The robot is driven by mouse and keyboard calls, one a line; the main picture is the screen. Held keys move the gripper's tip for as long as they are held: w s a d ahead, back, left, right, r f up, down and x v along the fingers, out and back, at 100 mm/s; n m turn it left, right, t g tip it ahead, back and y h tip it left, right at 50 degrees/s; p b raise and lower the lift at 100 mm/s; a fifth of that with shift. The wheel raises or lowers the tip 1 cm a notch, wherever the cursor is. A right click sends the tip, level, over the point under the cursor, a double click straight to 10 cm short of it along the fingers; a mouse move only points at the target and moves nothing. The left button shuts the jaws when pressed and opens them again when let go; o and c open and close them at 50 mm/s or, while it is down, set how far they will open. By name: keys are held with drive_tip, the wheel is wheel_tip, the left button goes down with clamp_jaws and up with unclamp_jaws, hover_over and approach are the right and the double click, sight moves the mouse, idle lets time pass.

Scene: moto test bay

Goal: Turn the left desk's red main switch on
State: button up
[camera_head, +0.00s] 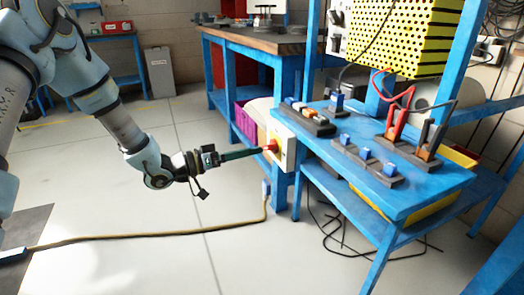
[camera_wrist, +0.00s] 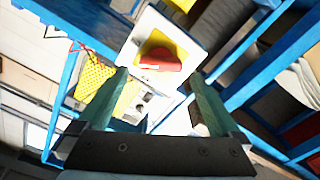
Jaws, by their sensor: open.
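The red main switch (camera_head: 271,146) is a red knob on a pale box (camera_head: 287,150) fixed to the end of the blue desk. In the wrist view the red knob (camera_wrist: 160,62) sits on a yellow plate (camera_wrist: 176,45) on the white box face (camera_wrist: 134,48). My gripper (camera_head: 261,151) reaches the switch from the left, its green fingers close to the knob. In the wrist view my gripper (camera_wrist: 159,76) is open, with the knob lying between and slightly beyond the fingertips. I cannot tell whether they touch it.
The blue desk (camera_head: 432,193) carries terminal blocks (camera_head: 367,160) and red and black leads. A yellow perforated panel (camera_head: 405,35) stands above it. Black cables (camera_head: 345,235) hang below. A yellow-brown cable (camera_head: 150,235) crosses the pale floor, which is otherwise open at left.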

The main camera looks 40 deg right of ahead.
sight(264, 149)
drive_tip(key=shift+x, duration=2.3)
drive_tip(key=c, duration=1.2)
